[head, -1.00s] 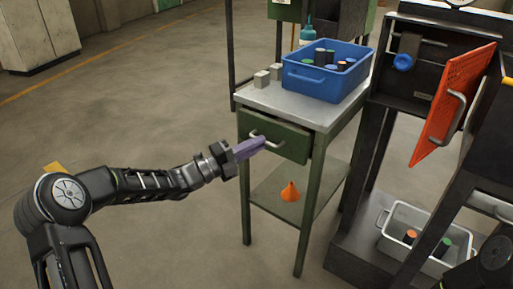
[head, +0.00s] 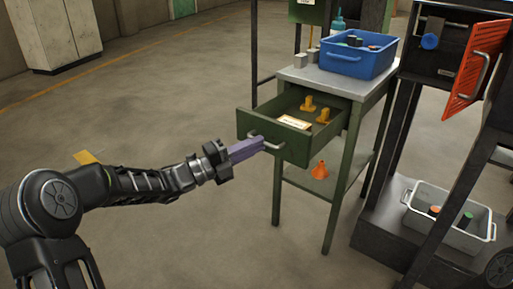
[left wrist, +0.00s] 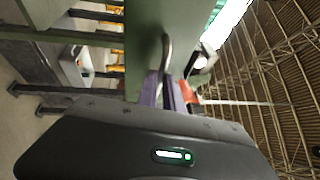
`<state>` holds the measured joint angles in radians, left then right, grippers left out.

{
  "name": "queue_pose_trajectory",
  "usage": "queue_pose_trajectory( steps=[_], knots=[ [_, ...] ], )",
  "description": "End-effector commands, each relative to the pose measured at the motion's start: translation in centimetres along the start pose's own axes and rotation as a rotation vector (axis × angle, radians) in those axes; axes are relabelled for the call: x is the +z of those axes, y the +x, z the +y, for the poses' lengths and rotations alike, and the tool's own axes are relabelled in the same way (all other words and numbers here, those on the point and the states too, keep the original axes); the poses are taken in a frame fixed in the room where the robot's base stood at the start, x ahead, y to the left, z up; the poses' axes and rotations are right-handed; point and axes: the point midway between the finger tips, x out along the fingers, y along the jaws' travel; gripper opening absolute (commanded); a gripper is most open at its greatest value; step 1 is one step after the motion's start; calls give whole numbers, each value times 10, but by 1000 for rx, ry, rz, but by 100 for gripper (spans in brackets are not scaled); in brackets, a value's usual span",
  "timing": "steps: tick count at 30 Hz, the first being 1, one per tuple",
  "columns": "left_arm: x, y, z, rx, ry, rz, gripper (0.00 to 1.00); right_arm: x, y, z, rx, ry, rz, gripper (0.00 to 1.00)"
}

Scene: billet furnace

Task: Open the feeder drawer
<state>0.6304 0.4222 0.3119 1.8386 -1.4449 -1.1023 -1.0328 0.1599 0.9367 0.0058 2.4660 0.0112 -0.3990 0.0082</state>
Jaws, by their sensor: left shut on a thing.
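The green feeder drawer (head: 285,148) in the small work table is pulled well out in the head view. Inside it lie yellow pieces (head: 308,103) and a pale label card (head: 294,122). My left gripper (head: 258,146) is shut on the drawer's grey bar handle (head: 276,147), at the left part of the front. In the left wrist view the purple fingers (left wrist: 165,95) close around the handle (left wrist: 167,52), against the green drawer front (left wrist: 145,40). My right gripper is not in view.
A blue bin (head: 357,60) with cylinders stands on the table top (head: 300,76). An orange funnel (head: 320,170) sits on the lower shelf. A grey bin (head: 450,232) and the orange furnace door (head: 475,75) are at right. Floor left of the table is clear.

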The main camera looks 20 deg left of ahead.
Motion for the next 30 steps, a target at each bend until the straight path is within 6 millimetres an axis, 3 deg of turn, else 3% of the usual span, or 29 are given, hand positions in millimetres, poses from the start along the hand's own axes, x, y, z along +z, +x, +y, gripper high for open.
queue_pose_trajectory(
  steps=[14, 15, 22, 30],
  knots=[
    [-1, -3, 0, 1, -1, 0, 0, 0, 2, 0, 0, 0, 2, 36],
    [-1, -3, 0, 1, -1, 0, 12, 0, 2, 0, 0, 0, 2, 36],
    [-1, -3, 0, 0, -1, 0, 31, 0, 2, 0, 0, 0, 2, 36],
    [-1, -3, -1, 0, 0, 0, 32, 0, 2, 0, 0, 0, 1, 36]
  ],
)
